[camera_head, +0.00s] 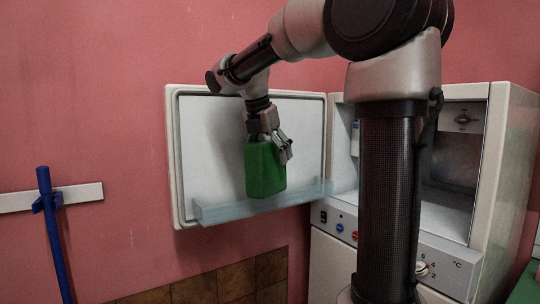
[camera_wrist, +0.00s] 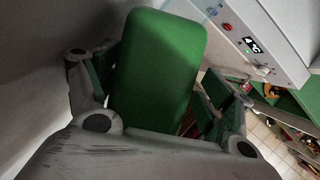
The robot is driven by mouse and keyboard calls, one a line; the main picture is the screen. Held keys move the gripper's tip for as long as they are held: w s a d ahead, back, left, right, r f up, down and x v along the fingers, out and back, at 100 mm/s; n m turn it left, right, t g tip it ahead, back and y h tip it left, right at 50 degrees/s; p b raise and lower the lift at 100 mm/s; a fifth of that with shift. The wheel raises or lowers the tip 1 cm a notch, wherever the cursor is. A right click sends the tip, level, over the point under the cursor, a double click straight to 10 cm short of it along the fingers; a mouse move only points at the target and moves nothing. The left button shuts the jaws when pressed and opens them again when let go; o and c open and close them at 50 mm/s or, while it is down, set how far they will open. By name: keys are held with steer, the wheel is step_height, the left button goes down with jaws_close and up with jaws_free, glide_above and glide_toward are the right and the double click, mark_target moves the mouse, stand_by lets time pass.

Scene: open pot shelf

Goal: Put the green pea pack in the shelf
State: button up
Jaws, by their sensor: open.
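The green pea pack (camera_head: 266,170) is a plain green block, upright, at the open door's shelf in the head view. The shelf (camera_head: 222,212) is a pale blue see-through ledge low on the inside of the door. The pack's lower end overlaps the shelf; I cannot tell whether it rests inside it. My gripper (camera_head: 270,140) is above the pack, pointing down, with its fingers around the pack's upper part. In the wrist view the pack (camera_wrist: 158,65) stands between the two open fingers. Whether the fingers touch it is unclear.
The white open door (camera_head: 222,140) stands left of a fridge-like cabinet (camera_head: 508,150) with an open compartment. A control panel (camera_head: 345,224) with knobs runs below it. A blue pole (camera_head: 53,240) stands at the far left by the pink wall.

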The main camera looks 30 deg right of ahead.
steer(key=shift+r, duration=0.3)
steer(key=v, duration=1.2)
